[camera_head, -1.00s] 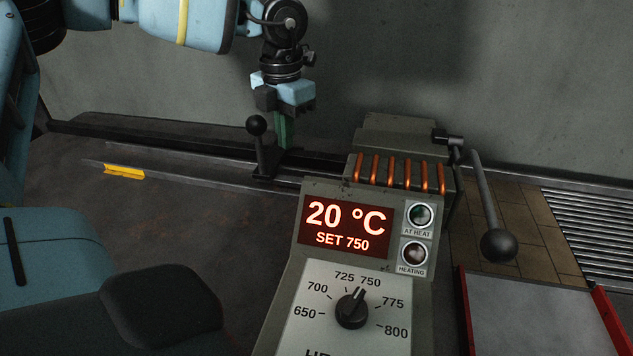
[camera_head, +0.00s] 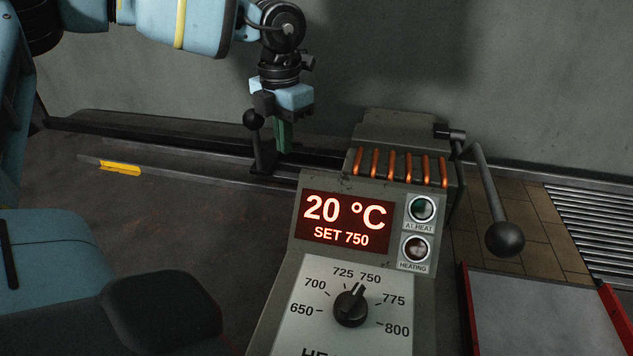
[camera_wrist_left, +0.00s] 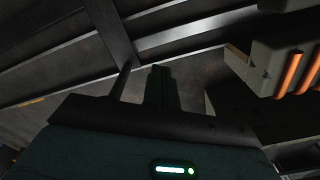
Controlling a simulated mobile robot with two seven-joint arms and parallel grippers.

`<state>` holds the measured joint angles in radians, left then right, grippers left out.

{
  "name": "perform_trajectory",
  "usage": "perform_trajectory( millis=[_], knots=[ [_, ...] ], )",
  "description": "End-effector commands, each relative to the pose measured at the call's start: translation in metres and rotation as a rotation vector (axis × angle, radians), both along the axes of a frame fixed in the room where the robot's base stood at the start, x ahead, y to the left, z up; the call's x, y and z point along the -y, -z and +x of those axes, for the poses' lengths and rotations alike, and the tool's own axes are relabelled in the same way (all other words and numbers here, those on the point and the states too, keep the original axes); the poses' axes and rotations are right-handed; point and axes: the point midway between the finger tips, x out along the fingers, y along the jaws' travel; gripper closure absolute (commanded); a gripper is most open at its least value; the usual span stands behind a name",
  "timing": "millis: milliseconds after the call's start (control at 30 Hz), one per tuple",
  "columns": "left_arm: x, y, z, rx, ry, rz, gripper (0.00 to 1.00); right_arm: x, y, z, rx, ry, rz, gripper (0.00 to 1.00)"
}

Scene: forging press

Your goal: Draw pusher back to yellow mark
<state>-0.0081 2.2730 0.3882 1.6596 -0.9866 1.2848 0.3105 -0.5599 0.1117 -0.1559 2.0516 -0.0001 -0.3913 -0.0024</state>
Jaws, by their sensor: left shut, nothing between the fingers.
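The pusher's upright handle has a black ball knob (camera_head: 253,118) and stands on a dark block on a long rail. The yellow mark (camera_head: 120,168) lies on the rail's near strip, well to the left of the pusher. My left gripper (camera_head: 284,150) points down with its green fingers shut and empty, just right of the handle. Whether the fingers touch the handle I cannot tell. In the left wrist view the fingers (camera_wrist_left: 163,88) stand beside the thin handle (camera_wrist_left: 121,84), and the yellow mark (camera_wrist_left: 32,102) is at the far left. My right gripper is out of view.
The heater with copper coils (camera_head: 400,166) stands right of the pusher. Its control panel (camera_head: 348,222) reads 20 °C, SET 750. A lever with a ball end (camera_head: 504,239) hangs at right, above a red-edged tray (camera_head: 545,315). The rail left of the pusher is clear.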

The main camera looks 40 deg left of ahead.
Motion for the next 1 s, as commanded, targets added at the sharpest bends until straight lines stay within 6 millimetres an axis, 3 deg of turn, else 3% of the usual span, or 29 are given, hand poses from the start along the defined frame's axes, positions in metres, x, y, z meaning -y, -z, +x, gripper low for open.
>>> perform_trajectory(
  millis=[133,500,667,1000],
  knots=[
    [0.0,0.01,0.0,-0.001,0.0,0.0,1.0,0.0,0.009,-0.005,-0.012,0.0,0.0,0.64],
    [0.0,0.012,-0.001,-0.007,-0.001,-0.003,1.0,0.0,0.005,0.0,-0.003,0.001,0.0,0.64],
    [-0.015,0.012,-0.01,-0.008,-0.005,-0.004,1.0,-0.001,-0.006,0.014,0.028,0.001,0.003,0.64],
    [-0.042,0.013,-0.026,-0.011,-0.004,-0.007,1.0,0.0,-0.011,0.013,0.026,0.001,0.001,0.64]
  ],
)
